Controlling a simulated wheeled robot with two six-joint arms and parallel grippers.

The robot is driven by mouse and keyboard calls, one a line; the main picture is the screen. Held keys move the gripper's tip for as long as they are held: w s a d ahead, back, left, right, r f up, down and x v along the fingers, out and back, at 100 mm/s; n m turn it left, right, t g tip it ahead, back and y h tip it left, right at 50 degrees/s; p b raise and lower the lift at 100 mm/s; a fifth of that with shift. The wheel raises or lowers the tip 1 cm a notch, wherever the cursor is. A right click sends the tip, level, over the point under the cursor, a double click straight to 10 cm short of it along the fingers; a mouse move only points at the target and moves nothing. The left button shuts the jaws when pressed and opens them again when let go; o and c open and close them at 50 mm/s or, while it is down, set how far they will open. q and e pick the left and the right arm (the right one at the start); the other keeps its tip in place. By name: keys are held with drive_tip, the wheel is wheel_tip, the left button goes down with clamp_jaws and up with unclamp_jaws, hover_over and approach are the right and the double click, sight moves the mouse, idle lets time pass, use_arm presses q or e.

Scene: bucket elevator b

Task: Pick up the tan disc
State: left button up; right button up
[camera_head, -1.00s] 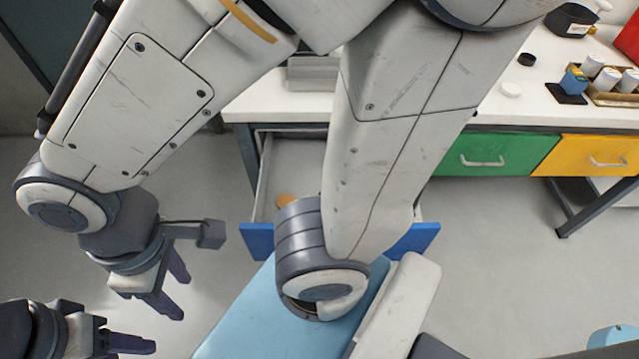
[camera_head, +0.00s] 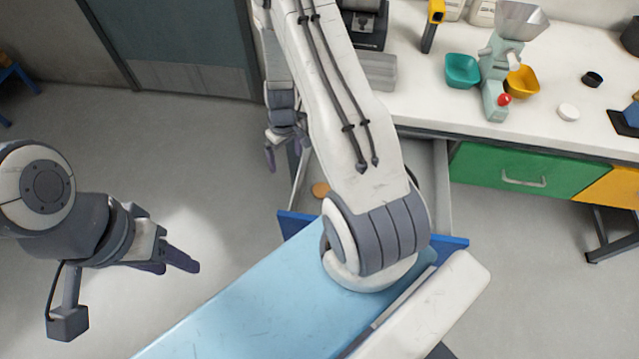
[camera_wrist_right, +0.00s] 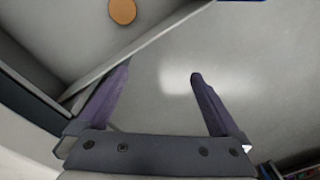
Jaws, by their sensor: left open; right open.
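The tan disc (camera_head: 320,189) lies flat in the open blue-fronted drawer (camera_head: 296,224), near its left side and front. In the right wrist view the disc (camera_wrist_right: 122,11) is at the top edge, beyond the fingertips. My right gripper (camera_head: 284,152) is open and empty at the drawer's left side wall, up and left of the disc. In the wrist view that gripper (camera_wrist_right: 158,74) has its left finger by the drawer wall and its right finger over the floor. My left gripper (camera_head: 178,266) is open and empty over the floor, left of the drawer.
My right arm hides much of the drawer. A green drawer (camera_head: 525,173) is shut. Floor at left is clear.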

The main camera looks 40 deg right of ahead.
drive_tip(key=shift+m, duration=0.9)
drive_tip(key=s+d+f+b, duration=0.1)
drive_tip(key=d+f, duration=0.2)
drive_tip(key=f, duration=0.1)
drive_tip(key=s+d+f+b, duration=0.2)
drive_tip(key=f, duration=0.3)
drive_tip(key=s+d+f+b, duration=0.1)
drive_tip(key=s+d+f, duration=0.1)
drive_tip(key=f, duration=0.3)
drive_tip(key=shift+s+d+b, duration=0.1)
drive_tip(key=shift+d+b, duration=0.2)
drive_tip(key=shift+d, duration=0.55)
wheel_tip(320, 180, down, 5)
drive_tip(key=b, duration=0.5)
drive_tip(key=shift+s+a+f+b, duration=0.1)
drive_tip(key=shift+b, duration=0.3)
use_arm(q)
wheel_tip(320, 180, down, 10)
drive_tip(key=shift+r, duration=0.15)
use_arm(e)
drive_tip(key=c, duration=1.3)
use_arm(q)
drive_tip(key=shift+r, duration=0.2)
use_arm(e)
drive_tip(key=shift+r, duration=0.25)
